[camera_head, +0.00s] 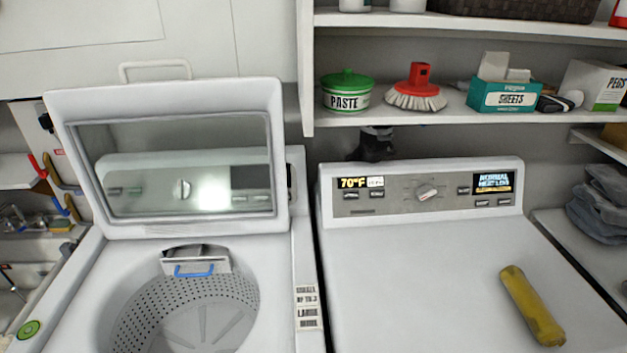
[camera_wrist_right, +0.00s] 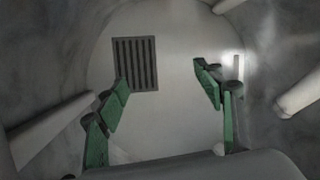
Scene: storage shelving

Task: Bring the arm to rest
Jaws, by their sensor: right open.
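My right gripper (camera_wrist_right: 165,85) shows in the right wrist view with its green-padded fingers spread apart. Nothing is between the fingers. A pale surface with a dark slatted grille (camera_wrist_right: 135,64) lies beyond them. Neither gripper nor arm shows in the head view, so my left gripper is out of sight.
A washer with its lid (camera_head: 175,155) raised and its drum (camera_head: 190,310) empty is at the left. A dryer (camera_head: 420,270) with a yellow cylindrical object (camera_head: 532,305) on top is at the right. A shelf (camera_head: 450,108) above holds a paste tub (camera_head: 346,92), a red brush (camera_head: 417,88) and boxes.

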